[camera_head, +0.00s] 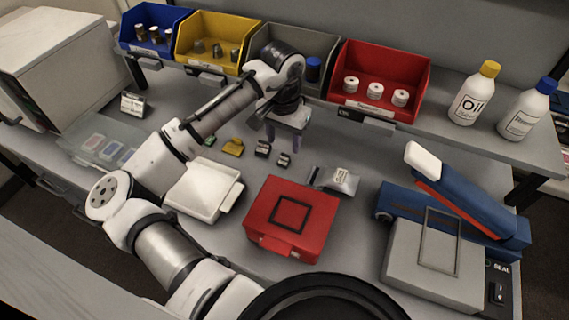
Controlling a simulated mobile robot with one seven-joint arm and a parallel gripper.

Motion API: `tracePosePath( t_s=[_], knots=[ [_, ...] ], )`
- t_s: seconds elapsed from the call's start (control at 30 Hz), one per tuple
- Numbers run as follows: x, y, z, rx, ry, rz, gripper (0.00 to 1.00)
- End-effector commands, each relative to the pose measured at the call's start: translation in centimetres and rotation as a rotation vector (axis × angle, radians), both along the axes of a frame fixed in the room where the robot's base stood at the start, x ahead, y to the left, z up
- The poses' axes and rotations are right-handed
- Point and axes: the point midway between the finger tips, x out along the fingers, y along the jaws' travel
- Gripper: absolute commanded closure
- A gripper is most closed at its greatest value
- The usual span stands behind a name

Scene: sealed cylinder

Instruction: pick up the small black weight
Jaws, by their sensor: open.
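Two small black blocks with pale markings lie on the grey table: one at left (263,149), and a slightly smaller-looking one at right (284,159). I cannot tell for sure which is the small black weight. My gripper (283,139) points down above the table behind these blocks, with its two fingers apart and nothing seen between them. The blocks appear apart from the fingers, just in front of and below them in the picture. My wrist hides part of the grey bin behind.
A yellow piece (233,147) and a small green one (210,140) lie to the left. A white tray (204,188), red case (291,218) and silvery packet (341,180) stand in front. A blue sealer (450,215) is right. Coloured bins line the shelf, including a red bin (385,65).

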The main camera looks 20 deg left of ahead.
Motion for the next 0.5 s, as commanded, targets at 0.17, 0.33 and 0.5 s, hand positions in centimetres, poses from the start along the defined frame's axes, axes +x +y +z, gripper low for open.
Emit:
tracePosePath(
  t_s=[0.17, 0.33, 0.5],
  knots=[
    [-0.1, 0.0, -0.6, 0.001, 0.000, 0.000, 0.49],
    [-0.3, -0.2, -2.3, 0.002, 0.000, -0.001, 0.49],
    [-0.4, -0.3, -4.5, 0.002, 0.001, 0.000, 0.49]
  ],
)
